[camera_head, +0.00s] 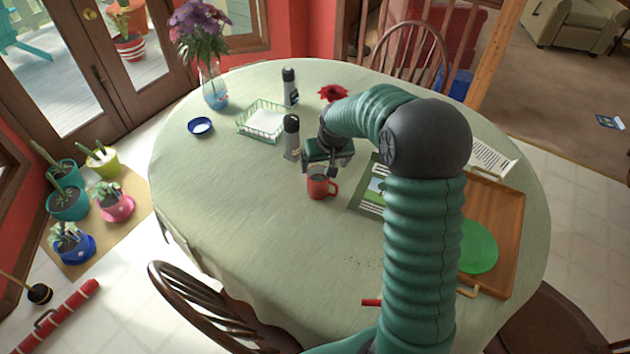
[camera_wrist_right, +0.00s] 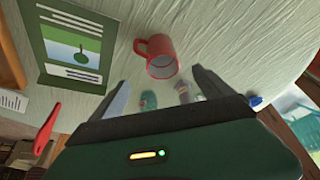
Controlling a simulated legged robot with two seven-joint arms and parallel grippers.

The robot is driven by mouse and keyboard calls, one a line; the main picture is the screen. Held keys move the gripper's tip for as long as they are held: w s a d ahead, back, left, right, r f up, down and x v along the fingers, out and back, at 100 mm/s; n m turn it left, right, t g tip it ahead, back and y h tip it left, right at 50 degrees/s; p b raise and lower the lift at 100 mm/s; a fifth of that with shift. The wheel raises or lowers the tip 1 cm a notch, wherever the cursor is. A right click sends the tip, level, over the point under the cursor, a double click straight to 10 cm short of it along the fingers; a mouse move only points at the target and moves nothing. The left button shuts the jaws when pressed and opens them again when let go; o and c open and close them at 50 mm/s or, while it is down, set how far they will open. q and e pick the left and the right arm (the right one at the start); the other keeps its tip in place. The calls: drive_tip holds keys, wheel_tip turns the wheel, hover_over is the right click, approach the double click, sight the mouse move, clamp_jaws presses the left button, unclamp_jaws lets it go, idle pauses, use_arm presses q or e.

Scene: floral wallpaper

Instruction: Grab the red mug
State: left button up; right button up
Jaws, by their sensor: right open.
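The red mug (camera_head: 317,187) stands upright on the table, its handle toward the right in the head view. My right gripper (camera_head: 329,170) is open just above and behind the mug in that view. In the right wrist view the mug (camera_wrist_right: 160,62) appears beyond and roughly between the two spread fingers (camera_wrist_right: 161,79), with its handle toward the left. I see no finger closed on it, and the gap between fingers and mug is hard to judge. My left gripper is out of view.
The tablecloth (camera_head: 230,190) is clear left of the mug. A dark bottle (camera_head: 291,137) stands close behind it, with another bottle (camera_head: 289,88) farther back. A green picture card (camera_head: 368,195) lies to the right, near a wooden tray (camera_head: 507,225). A wire basket (camera_head: 262,119) sits behind left.

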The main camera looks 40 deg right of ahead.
approach(318, 180)
drive_tip(key=shift+s+a+f+b, duration=0.25)
drive_tip(key=shift+a+f+b, duration=0.1)
drive_tip(key=shift+a+f, duration=0.65)
drive_tip(key=f, duration=0.1)
drive_tip(key=w+d+f, duration=0.1)
drive_tip(key=f, duration=0.1)
drive_tip(key=w+d+f, duration=0.1)
drive_tip(key=shift+d+f, duration=0.15)
drive_tip(key=shift+f, duration=0.1)
drive_tip(key=shift+r, duration=0.1)
drive_tip(key=shift+c, duration=0.2)
drive_tip(key=shift+a+r, duration=0.1)
drive_tip(key=shift+a, duration=0.2)
drive_tip(key=c, duration=0.5)
drive_tip(key=shift+d, duration=0.1)
drive_tip(key=c, duration=1.2)
